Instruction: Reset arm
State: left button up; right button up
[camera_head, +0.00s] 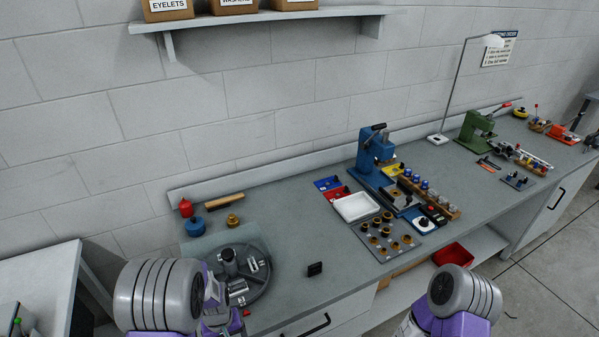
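My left arm comes in at the bottom left, with a grey ribbed cover and purple links. What looks like my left gripper (222,318) is partly hidden at the lower edge, beside the round grey fixture plate (262,290). I cannot see its fingertips clearly. My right arm shows at the bottom right as a grey ribbed cover over a purple link, in front of the bench edge. My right gripper is out of view.
On the grey bench (300,225) stand a blue press (373,150), a white tray (356,207), a grey holed plate (388,238) and a green press (474,130). A red bin (453,254) is on the lower shelf.

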pick_arm(q)
jog(key=s+d+f+m+h+b, duration=0.1)
jog(key=s+d+f+h+b, duration=0.1)
jog(key=s+d+f, duration=0.3)
jog(key=s+d+f+h+b, duration=0.2)
jog(key=s+d+f, duration=0.3)
jog(key=f, duration=0.7)
jog(key=shift+s+m+t+b, duration=0.4)
jog(key=shift+s+b, duration=0.35)
jog(key=shift+s, duration=0.45)
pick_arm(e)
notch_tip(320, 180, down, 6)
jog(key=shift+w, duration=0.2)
